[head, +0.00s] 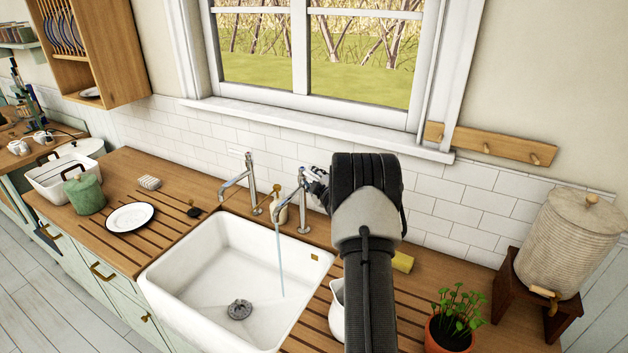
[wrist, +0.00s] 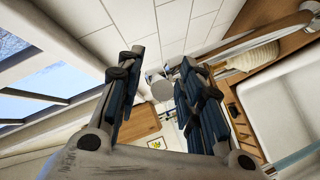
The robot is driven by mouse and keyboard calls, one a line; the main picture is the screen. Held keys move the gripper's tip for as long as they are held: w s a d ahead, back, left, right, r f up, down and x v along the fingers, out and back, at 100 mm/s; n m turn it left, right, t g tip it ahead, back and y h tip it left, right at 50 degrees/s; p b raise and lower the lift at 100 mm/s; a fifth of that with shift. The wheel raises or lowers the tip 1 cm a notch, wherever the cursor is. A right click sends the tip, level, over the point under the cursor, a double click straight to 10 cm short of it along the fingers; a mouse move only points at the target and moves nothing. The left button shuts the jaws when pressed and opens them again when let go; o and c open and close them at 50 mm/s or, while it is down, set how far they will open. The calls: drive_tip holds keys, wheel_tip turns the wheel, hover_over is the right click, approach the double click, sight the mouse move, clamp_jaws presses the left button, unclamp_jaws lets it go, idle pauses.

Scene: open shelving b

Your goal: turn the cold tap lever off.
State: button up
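The right-hand tap (head: 301,205) stands behind the white sink, and a thin stream of water (head: 281,262) runs from its spout into the basin. My gripper (head: 317,184) is at the top of this tap, where its lever is; my arm hides part of that area. In the wrist view my gripper (wrist: 158,76) is open, with its two dark fingers apart. A small round grey part of the tap (wrist: 161,89) shows between the fingers, near the right one. I cannot tell whether it touches. The tap's spout (wrist: 258,42) extends to the right there.
A second tap (head: 251,184) with no visible stream stands to the left, with a soap bottle (head: 280,208) between. The sink (head: 190,262) is below. A white jug (head: 337,310), yellow sponge (head: 403,262) and potted plant (head: 452,322) are near my arm. The tiled wall is close behind.

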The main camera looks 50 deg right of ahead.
clamp_jaws()
idle(0.3)
idle(0.3)
drive_tip(key=shift+w+d+n+t+y+p, duration=0.1)
drive_tip(key=shift+d+n+t+y, duration=0.3)
drive_tip(key=shift+n+y, duration=0.55)
drive_tip(key=shift+d+n+t+y+p, duration=0.2)
drive_tip(key=shift+d+n+y, duration=0.45)
drive_tip(key=shift+y, duration=0.55)
drive_tip(key=shift+w+d+n+t+y+p, duration=0.1)
drive_tip(key=shift+d+n+t+y, duration=0.25)
drive_tip(key=shift+n+y, duration=0.65)
drive_tip(key=shift+r, duration=0.1)
drive_tip(key=shift+o, duration=0.5)
unclamp_jaws()
